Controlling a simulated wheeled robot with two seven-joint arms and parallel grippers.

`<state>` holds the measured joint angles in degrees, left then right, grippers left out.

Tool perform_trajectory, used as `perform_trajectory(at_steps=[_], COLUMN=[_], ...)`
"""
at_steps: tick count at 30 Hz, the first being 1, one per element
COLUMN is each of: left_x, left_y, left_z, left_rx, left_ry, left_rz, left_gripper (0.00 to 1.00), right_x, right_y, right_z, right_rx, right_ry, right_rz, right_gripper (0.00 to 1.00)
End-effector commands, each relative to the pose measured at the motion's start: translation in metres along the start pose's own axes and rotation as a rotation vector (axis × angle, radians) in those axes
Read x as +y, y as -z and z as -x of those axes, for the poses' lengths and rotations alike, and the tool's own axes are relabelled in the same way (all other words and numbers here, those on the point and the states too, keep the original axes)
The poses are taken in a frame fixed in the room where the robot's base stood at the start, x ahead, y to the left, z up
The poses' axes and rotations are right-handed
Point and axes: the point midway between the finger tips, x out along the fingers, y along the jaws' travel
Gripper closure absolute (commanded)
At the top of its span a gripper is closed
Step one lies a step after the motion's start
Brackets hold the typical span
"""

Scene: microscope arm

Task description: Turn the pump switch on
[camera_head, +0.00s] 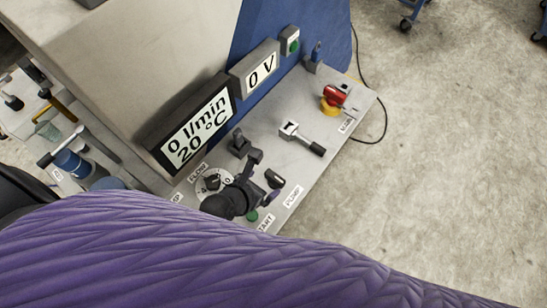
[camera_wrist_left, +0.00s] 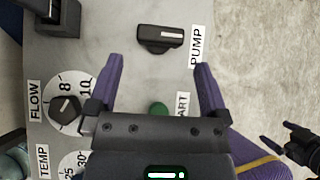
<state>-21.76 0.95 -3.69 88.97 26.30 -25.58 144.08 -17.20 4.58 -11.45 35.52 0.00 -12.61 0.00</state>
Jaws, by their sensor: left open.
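The pump switch is a black lever (camera_wrist_left: 160,38) beside the PUMP label in the left wrist view, and it also shows in the head view (camera_head: 274,179). It lies crosswise just beyond my left gripper (camera_wrist_left: 160,65), whose purple fingers are apart with nothing between them at the tips. The fingers do not visibly touch the switch. In the head view, my left gripper (camera_head: 262,178) hovers over the panel beside the switch. A dark gripper with purple parts, likely my right one (camera_wrist_left: 283,140), shows at the right edge of the left wrist view; its jaws are unclear.
A green button (camera_wrist_left: 159,109) sits close below the switch. A FLOW dial (camera_wrist_left: 66,109) is left of my fingers. Displays (camera_head: 198,128) stand behind. A purple patterned surface hides the bottom.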

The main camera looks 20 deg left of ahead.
Motion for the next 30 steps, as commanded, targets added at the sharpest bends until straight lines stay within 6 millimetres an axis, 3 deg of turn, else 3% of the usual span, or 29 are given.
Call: perform_trajectory(at_steps=[3,9,15,22,23,30], left_x=[0.001,0.000,0.000,0.000,0.000,0.000], left_y=[0.003,0.003,0.001,0.000,0.000,0.000], left_z=[-0.034,-0.069,-0.082,-0.082,-0.082,-0.082], left_rx=[-0.001,0.000,-0.001,0.000,0.000,0.000], left_ry=[0.000,0.000,-0.001,-0.001,-0.001,-0.001], left_rz=[-0.002,-0.003,-0.001,0.000,-0.001,-0.001], left_gripper=[0.00,0.00,0.00,0.00,0.02,0.53], right_x=[0.000,-0.001,-0.001,-0.001,-0.001,-0.001], right_y=[-0.002,-0.004,-0.004,-0.004,-0.004,-0.004], right_z=[-0.018,-0.034,-0.039,-0.038,-0.038,-0.038], right_rx=[-0.001,-0.002,-0.003,-0.003,-0.003,-0.002], right_ry=[0.000,0.001,0.001,0.001,0.001,0.001], right_rz=[0.000,0.000,0.000,0.000,0.000,-0.001], right_gripper=[0.00,0.00,0.00,0.00,0.00,0.00])
